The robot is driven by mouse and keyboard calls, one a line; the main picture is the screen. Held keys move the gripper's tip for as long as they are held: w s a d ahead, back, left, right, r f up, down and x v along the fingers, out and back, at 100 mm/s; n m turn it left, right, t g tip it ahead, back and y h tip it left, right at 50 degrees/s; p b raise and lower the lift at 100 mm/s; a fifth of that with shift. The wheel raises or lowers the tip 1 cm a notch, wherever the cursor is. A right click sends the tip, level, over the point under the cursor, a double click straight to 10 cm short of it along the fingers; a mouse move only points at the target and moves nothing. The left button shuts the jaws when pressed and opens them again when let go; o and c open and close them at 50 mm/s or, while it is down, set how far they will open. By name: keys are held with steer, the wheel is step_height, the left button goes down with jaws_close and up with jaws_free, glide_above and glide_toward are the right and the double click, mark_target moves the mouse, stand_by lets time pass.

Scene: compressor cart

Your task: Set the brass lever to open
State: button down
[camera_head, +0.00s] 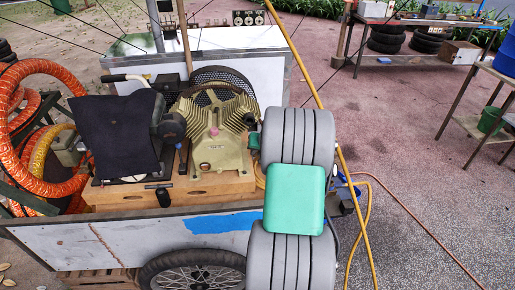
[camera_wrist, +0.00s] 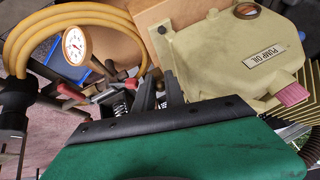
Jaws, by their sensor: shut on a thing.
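My gripper (camera_wrist: 159,84) shows in the wrist view as two dark fingers just beyond my green wrist housing. It is shut on a small part that looks like the brass lever, mostly hidden between the fingers. Whether the lever stands at open or closed cannot be told. Just left of the fingers are a small valve fitting with a red-tipped handle (camera_wrist: 70,92) and a dark spring (camera_wrist: 121,108). A round white pressure gauge (camera_wrist: 75,45) stands further left. In the head view my arm hides the gripper and the lever.
A pale tank marked PUMP OIL (camera_wrist: 225,55) with a pink plug (camera_wrist: 291,94) is close on the right. A yellow hose (camera_wrist: 40,30) coils at upper left. In the head view the compressor (camera_head: 215,125) sits on the cart (camera_head: 110,240), beside orange hoses (camera_head: 50,70).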

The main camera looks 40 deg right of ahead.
steer(key=shift+w+r+g+y+p, duration=0.1)
steer(key=shift+w+g+y+p, duration=0.05)
steer(key=shift+g+y+p, duration=0.2)
stand_by(0.3)
steer(key=c, duration=1.7)
jaws_free()
steer(key=b+v, duration=0.1)
steer(key=v, duration=0.6)
steer(key=shift+a+r, duration=0.1)
steer(key=shift+r, duration=0.2)
